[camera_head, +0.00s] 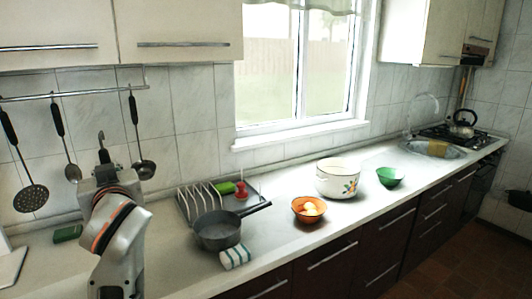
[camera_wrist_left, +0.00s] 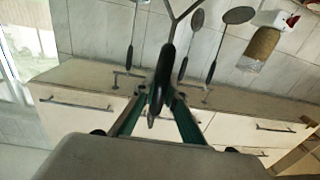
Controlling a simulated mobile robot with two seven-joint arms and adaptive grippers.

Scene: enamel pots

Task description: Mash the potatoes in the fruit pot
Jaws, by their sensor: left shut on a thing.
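The white enamel fruit pot (camera_head: 338,181) stands on the counter below the window, fruit painted on its side. Its contents are hidden by its wall. An orange bowl (camera_head: 308,211) with pale yellow pieces, possibly potatoes, stands in front of it to the left. My left gripper (camera_wrist_left: 158,100) is shut on the dark handle of a tool with a forked metal shaft (camera_wrist_left: 176,14), probably a masher; its working end is out of view. The gripper is by the wall rail at the left, well away from the pot. I cannot tell whether the tool still hangs there. My right gripper is not in view.
A skimmer (camera_head: 31,197), a spoon (camera_head: 72,172) and a ladle (camera_head: 144,168) hang from the rail (camera_head: 60,97). A dark saucepan (camera_head: 218,230), striped cloth (camera_head: 235,257) and dish rack (camera_head: 203,198) lie between my arm and the pot. A green bowl (camera_head: 389,177) stands right of it.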

